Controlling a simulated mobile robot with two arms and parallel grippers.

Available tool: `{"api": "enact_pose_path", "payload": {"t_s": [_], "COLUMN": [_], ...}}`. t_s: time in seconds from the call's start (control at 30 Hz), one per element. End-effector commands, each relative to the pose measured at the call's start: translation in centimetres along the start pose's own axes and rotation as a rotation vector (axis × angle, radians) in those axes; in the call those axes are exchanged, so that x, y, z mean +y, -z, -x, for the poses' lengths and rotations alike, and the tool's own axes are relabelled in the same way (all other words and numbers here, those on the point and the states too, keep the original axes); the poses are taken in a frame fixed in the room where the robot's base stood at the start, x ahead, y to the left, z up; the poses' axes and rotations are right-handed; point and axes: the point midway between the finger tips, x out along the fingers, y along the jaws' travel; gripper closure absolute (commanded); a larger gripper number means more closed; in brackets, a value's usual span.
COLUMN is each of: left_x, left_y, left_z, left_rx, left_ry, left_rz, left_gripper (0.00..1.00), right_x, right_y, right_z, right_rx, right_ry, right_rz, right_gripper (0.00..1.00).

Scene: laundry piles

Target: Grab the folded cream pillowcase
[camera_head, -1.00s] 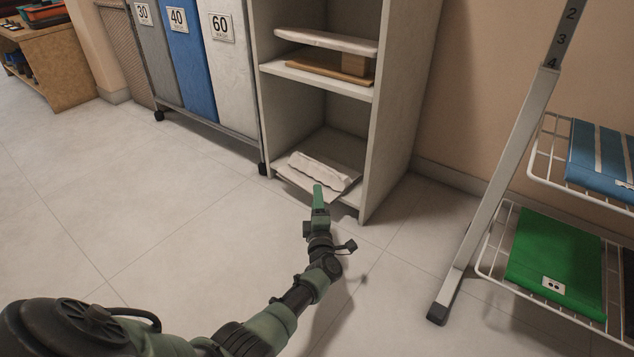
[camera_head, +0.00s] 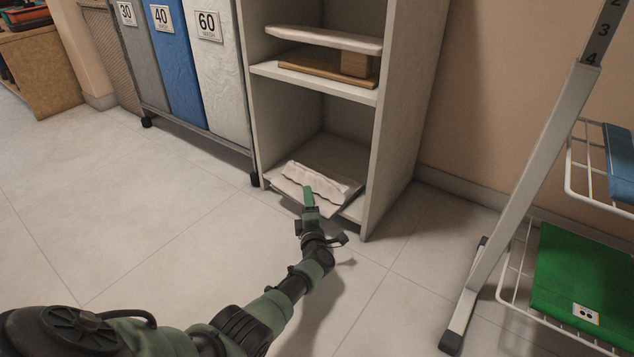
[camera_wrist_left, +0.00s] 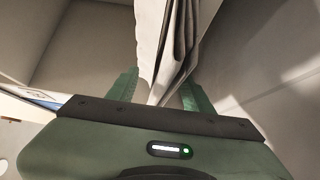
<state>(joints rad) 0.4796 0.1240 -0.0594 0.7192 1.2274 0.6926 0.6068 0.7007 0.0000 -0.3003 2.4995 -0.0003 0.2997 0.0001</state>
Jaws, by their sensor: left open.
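A pale, cream-white folded cloth (camera_head: 318,182), which looks like the pillowcase, lies on the lowest shelf of the grey shelf unit, its front edge near the shelf's front. My left gripper (camera_head: 309,196) reaches in from the left and is at the cloth's front edge. In the left wrist view the folded layers of the cloth (camera_wrist_left: 168,50) stand between the two green fingers of my left gripper (camera_wrist_left: 158,92). The fingers are apart, with a gap visible on each side of the cloth. My right gripper is not in view.
The shelf unit's right side wall (camera_head: 389,130) rises close to my left gripper. An ironing board (camera_head: 325,39) lies on the shelf above. A wire rack (camera_head: 510,270) with a green folded cloth (camera_head: 583,280) stands at right. Laundry bins (camera_head: 225,85) stand at left. The floor in front is clear.

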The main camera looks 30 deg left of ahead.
Motion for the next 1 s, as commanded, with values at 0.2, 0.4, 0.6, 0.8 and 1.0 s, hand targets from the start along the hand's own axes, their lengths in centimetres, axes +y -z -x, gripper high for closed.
{"api": "enact_pose_path", "payload": {"t_s": [0.2,0.4,0.6,0.8,1.0], "left_x": [0.0,-0.1,0.0,0.7,3.4], "left_y": [0.0,0.0,0.0,0.0,0.0], "left_z": [0.0,0.0,0.0,0.0,0.1], "left_rx": [0.000,0.000,0.000,0.000,0.001], "left_ry": [0.001,0.001,0.000,0.000,0.000], "left_rz": [0.000,0.000,0.000,0.000,0.002], "left_gripper": [0.57,1.00,1.00,1.00,1.00], "right_x": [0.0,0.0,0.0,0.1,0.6], "right_y": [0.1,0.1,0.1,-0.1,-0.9], "right_z": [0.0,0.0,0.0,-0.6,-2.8], "right_rx": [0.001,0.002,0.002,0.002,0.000], "right_ry": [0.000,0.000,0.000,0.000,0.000], "right_rz": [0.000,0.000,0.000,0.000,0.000], "right_gripper": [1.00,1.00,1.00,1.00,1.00]}}
